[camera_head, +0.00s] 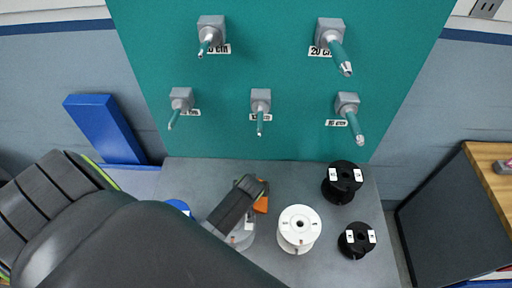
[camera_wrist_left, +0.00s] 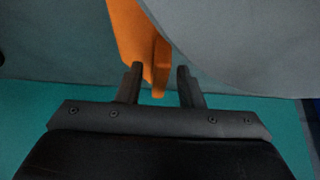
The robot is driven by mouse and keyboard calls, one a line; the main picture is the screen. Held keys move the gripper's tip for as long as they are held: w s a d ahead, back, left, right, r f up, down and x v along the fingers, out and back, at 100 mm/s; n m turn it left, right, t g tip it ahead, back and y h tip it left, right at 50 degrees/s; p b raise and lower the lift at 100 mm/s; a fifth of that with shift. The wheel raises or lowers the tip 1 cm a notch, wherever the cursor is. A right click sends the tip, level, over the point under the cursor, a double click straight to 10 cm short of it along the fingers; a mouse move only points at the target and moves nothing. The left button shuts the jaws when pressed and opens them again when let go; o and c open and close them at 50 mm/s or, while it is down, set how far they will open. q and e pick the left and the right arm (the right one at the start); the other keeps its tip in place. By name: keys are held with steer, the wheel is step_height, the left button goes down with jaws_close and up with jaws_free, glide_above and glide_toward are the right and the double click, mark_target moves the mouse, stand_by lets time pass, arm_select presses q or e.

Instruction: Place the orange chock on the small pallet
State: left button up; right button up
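The orange chock (camera_head: 261,204) shows as a small patch on the grey table, beside the tip of my left gripper (camera_head: 255,187), which hides much of it. In the left wrist view the orange chock (camera_wrist_left: 135,35) is large, and its narrow end sits between the two fingers of my left gripper (camera_wrist_left: 160,84). The fingers are apart, with a clear gap between the chock and the right-hand finger. I cannot tell whether the left-hand finger touches it. I cannot make out a small pallet. My right gripper is not in view.
A white spool (camera_head: 299,229) and two black spools (camera_head: 343,182) (camera_head: 357,240) stand on the grey table (camera_head: 290,178) right of the gripper. A partly hidden grey-white spool (camera_head: 241,237) is beneath it. A green board (camera_head: 290,70) with several pegs rises behind.

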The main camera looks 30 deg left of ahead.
arm_select(q)
jaws_close()
steer(key=shift+r, duration=0.15)
